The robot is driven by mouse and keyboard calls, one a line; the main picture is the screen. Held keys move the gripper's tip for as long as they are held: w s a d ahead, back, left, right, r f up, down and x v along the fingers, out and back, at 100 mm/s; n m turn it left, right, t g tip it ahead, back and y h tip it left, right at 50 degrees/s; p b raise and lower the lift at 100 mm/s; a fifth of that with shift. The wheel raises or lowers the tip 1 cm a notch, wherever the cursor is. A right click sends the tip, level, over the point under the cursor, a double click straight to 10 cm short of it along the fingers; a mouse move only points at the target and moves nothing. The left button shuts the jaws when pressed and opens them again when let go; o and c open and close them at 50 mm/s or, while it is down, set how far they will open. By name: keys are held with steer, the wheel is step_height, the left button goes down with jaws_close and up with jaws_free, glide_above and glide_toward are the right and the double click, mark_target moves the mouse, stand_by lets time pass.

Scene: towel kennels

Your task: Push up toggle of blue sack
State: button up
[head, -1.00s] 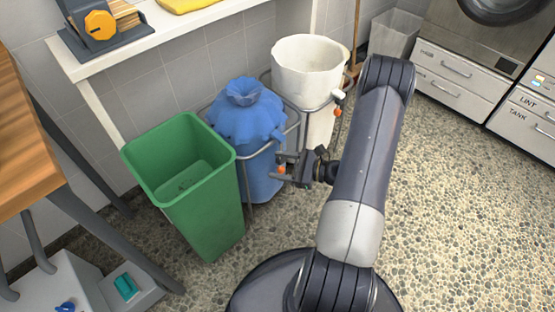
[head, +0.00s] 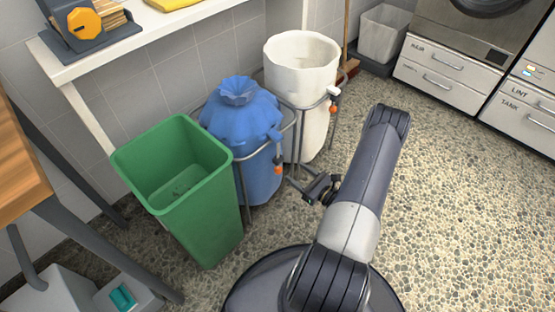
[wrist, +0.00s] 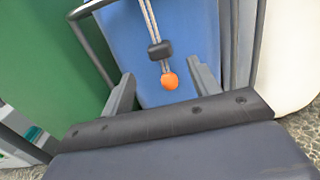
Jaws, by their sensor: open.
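The blue sack (head: 241,118) stands gathered at its top in a grey wire frame, between a green bin and a white sack. In the wrist view its blue side (wrist: 185,30) fills the middle. A pale double cord hangs down it, carrying a black toggle (wrist: 160,50) with an orange bead (wrist: 169,80) just below. The bead also shows in the head view (head: 278,170); the toggle is too small to tell there. My gripper (head: 312,190) is open and empty, right of and below the bead. In the wrist view its fingers (wrist: 160,78) lie either side of the bead, apart from it.
The green bin (head: 185,200) stands close left of the blue sack. The white sack (head: 302,75), in its own frame with another orange bead (head: 333,109), stands behind right. Pebbled floor to the right is clear.

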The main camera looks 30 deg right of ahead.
mark_target(281, 162)
steer(key=shift+b+x, duration=0.9)
steer(key=shift+x, duration=4.05)
steer(key=shift+c, duration=0.6)
